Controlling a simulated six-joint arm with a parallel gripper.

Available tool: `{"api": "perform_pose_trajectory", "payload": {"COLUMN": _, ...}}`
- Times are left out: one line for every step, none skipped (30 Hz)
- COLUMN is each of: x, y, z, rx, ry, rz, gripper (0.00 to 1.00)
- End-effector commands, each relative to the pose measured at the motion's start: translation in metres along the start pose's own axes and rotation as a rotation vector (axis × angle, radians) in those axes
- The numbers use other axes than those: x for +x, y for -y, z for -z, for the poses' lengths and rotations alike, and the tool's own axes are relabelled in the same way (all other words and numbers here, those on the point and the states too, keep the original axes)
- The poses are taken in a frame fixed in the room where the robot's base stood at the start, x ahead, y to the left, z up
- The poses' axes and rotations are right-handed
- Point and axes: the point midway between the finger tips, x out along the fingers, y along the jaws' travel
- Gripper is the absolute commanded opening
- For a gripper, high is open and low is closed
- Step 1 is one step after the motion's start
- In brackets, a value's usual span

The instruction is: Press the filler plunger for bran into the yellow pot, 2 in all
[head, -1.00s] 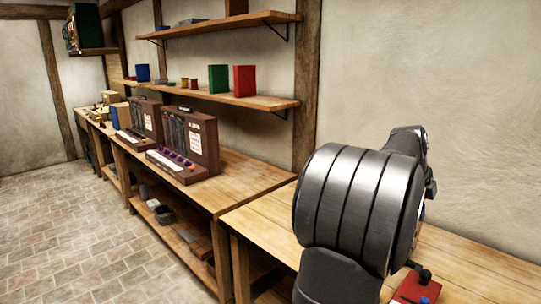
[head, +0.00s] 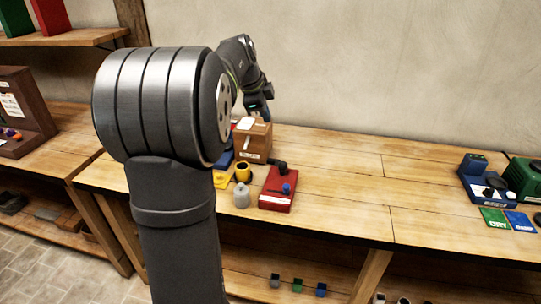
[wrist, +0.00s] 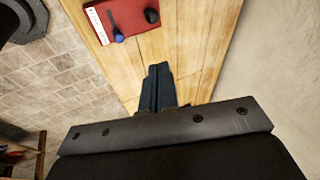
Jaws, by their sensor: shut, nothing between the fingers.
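My gripper (head: 259,112) is shut and empty, close above or behind a wooden box (head: 257,146) in the head view. In the wrist view its dark fingers (wrist: 158,72) are together. The box has a pale lever on its front and a label too small to read; I cannot tell whether it is the bran filler. The yellow pot (head: 242,173) with a dark opening stands in front of the box, beside a flat yellow piece (head: 223,182). Its contents cannot be made out.
A red block (head: 271,199) with black and blue knobs lies right of the pot; it also shows in the wrist view (wrist: 128,22). A grey bottle-like item (head: 241,197) stands before the pot. Blue and green devices (head: 476,180) stand far right.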

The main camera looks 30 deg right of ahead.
Motion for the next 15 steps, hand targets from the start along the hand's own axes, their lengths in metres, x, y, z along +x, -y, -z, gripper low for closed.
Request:
{"api": "perform_pose_trajectory", "payload": {"x": 0.007, "y": 0.001, "z": 0.002, "rx": -0.066, "ry": -0.012, "rz": 0.011, "gripper": 0.00}}
{"api": "perform_pose_trajectory", "payload": {"x": 0.011, "y": 0.002, "z": 0.004, "rx": -0.113, "ry": -0.019, "rz": 0.020, "gripper": 0.00}}
{"api": "perform_pose_trajectory", "payload": {"x": 0.017, "y": 0.004, "z": 0.005, "rx": -0.182, "ry": -0.030, "rz": 0.031, "gripper": 0.00}}
{"api": "perform_pose_trajectory", "payload": {"x": 0.022, "y": 0.005, "z": 0.007, "rx": -0.236, "ry": -0.040, "rz": 0.041, "gripper": 0.00}}
{"api": "perform_pose_trajectory", "payload": {"x": 0.026, "y": 0.006, "z": 0.008, "rx": -0.291, "ry": -0.049, "rz": 0.049, "gripper": 0.00}}
{"api": "perform_pose_trajectory", "payload": {"x": 0.031, "y": 0.008, "z": 0.009, "rx": -0.364, "ry": -0.062, "rz": 0.061, "gripper": 0.00}}
{"api": "perform_pose_trajectory", "payload": {"x": 0.035, "y": 0.009, "z": 0.011, "rx": -0.419, "ry": -0.073, "rz": 0.070, "gripper": 0.00}}
{"api": "perform_pose_trajectory", "payload": {"x": 0.039, "y": 0.010, "z": 0.012, "rx": -0.474, "ry": -0.083, "rz": 0.077, "gripper": 0.00}}
{"api": "perform_pose_trajectory", "payload": {"x": 0.045, "y": 0.011, "z": 0.013, "rx": -0.548, "ry": -0.098, "rz": 0.086, "gripper": 0.00}}
{"api": "perform_pose_trajectory", "payload": {"x": 0.049, "y": 0.013, "z": 0.014, "rx": -0.604, "ry": -0.108, "rz": 0.093, "gripper": 0.00}}
{"api": "perform_pose_trajectory", "payload": {"x": 0.053, "y": 0.014, "z": 0.015, "rx": -0.659, "ry": -0.119, "rz": 0.099, "gripper": 0.00}}
{"api": "perform_pose_trajectory", "payload": {"x": 0.058, "y": 0.015, "z": 0.016, "rx": -0.734, "ry": -0.135, "rz": 0.106, "gripper": 0.00}}
{"api": "perform_pose_trajectory", "payload": {"x": 0.062, "y": 0.015, "z": 0.017, "rx": -0.791, "ry": -0.146, "rz": 0.111, "gripper": 0.00}}
{"api": "perform_pose_trajectory", "payload": {"x": 0.066, "y": 0.017, "z": 0.018, "rx": -0.846, "ry": -0.159, "rz": 0.117, "gripper": 0.00}}
{"api": "perform_pose_trajectory", "payload": {"x": 0.070, "y": 0.018, "z": 0.019, "rx": -0.921, "ry": -0.175, "rz": 0.124, "gripper": 0.00}}
